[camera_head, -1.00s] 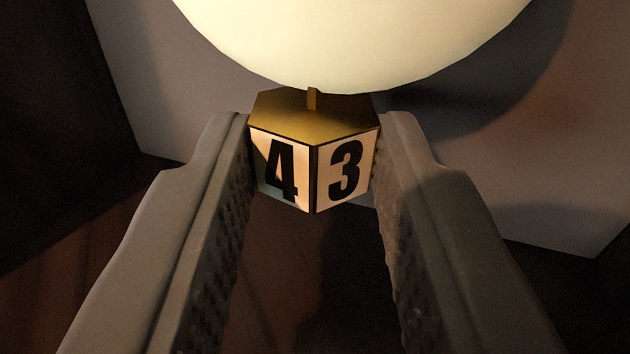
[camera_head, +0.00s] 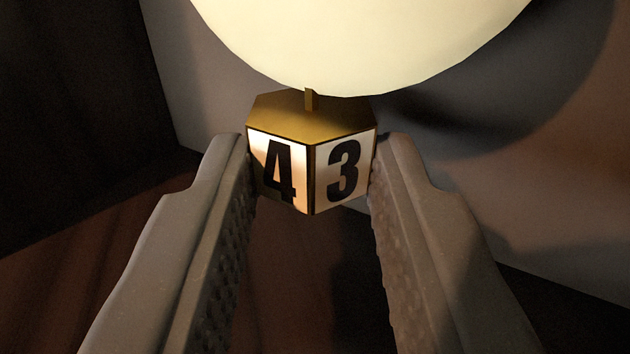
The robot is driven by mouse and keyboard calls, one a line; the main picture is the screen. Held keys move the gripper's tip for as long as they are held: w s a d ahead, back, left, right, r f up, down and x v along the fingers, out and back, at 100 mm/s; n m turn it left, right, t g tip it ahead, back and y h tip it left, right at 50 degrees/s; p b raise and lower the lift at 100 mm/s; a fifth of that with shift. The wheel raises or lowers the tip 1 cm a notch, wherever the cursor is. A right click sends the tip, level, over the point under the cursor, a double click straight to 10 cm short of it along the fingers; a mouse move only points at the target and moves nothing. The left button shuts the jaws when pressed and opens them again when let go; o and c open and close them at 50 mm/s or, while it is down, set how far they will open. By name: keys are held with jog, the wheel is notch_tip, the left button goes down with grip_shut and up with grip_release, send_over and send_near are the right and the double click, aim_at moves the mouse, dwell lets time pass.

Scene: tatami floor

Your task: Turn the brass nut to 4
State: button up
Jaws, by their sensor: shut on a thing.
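The brass nut (camera_head: 312,118) is a hexagonal piece with a gold top and white numbered faces. Its 4 face (camera_head: 279,170) is at the left and its 3 face (camera_head: 344,168) at the right, with the edge between them towards me. My gripper (camera_head: 312,165) is shut on the nut, one finger at its left side and one at its right. The nut's far faces are hidden. A small brass stem stands on top of it, below a large pale rounded body (camera_head: 362,40).
A grey panel (camera_head: 540,225) stands behind the nut, with a large shadow at the right. Dark reddish-brown floor (camera_head: 300,290) shows below, between and beside the fingers. The far left is very dark.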

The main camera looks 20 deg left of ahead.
jog(key=shift+w+a+f, duration=0.1)
jog(key=shift+a+f, duration=0.05)
jog(key=shift+f, duration=0.25)
jog(key=o, duration=1)
jog(key=shift+w, duration=0.2)
jog(key=shift+s+d+r, duration=0.1)
jog(key=shift+s+d, duration=0.1)
jog(key=shift+s, duration=0.1)
jog(key=b+v, duration=0.2)
jog(key=v, duration=0.3)
jog(key=shift+b, duration=0.35)
jog(key=shift+b+v, duration=0.35)
jog(key=shift+v, duration=0.75)
